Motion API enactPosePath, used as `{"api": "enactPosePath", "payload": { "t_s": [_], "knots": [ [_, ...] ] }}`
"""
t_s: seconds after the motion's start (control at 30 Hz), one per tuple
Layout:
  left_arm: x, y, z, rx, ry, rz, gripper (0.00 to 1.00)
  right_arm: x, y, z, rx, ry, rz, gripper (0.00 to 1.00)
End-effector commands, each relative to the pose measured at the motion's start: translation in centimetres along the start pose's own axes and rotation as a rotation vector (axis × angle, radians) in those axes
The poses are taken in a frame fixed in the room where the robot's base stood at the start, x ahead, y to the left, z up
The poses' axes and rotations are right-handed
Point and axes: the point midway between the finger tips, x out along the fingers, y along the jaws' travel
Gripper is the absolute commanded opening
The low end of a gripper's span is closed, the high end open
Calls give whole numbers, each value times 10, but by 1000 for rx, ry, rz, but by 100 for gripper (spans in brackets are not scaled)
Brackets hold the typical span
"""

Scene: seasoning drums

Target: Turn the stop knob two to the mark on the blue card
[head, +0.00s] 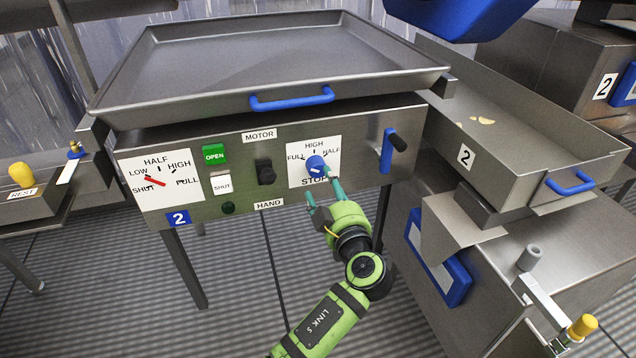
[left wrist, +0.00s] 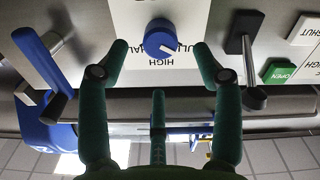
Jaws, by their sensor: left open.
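The blue stop knob (head: 316,164) is on a white dial card (head: 330,152) marked HIGH, FULL, HALF and STOP, on the panel with the blue number 2 plate (head: 178,218). My left gripper (head: 322,186) is open just in front of the dial, its lower part covering some of the card. In the left wrist view the knob (left wrist: 159,34) lies between the spread fingertips of the gripper (left wrist: 161,47), with gaps on both sides. A pale streak on the knob points lower right there, toward FULL and HIGH. My right gripper is out of view.
A blue-framed card (head: 462,279) is on the right machine's side; its writing is unreadable. A blue lever (head: 387,150) is right of the dial. A black switch (head: 265,172), a green OPEN button (head: 214,154) and a red-pointer dial (head: 155,181) are to its left. A tray (head: 270,107) overhangs above.

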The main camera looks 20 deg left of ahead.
Motion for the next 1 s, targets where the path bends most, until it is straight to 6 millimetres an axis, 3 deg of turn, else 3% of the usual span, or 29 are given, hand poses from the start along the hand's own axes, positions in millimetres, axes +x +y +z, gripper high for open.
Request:
{"api": "enactPosePath", "payload": {
  "t_s": [0.4, 0.8, 0.87, 0.93, 0.97, 1.0],
  "knots": [
    [58, 1, -5, -6, 10, -1, 66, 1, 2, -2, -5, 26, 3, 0],
    [68, 0, -4, -6, 7, -1, 66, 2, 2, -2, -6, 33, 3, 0],
    [68, 0, -3, -6, 7, -2, 46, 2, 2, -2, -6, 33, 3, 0],
    [68, 0, -3, -6, 7, -1, 18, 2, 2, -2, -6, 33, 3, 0],
    [68, 0, -3, -6, 7, -2, 10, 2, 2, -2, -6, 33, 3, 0],
    [68, 0, -4, -6, 7, -2, 10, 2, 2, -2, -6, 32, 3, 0]
  ]
}}
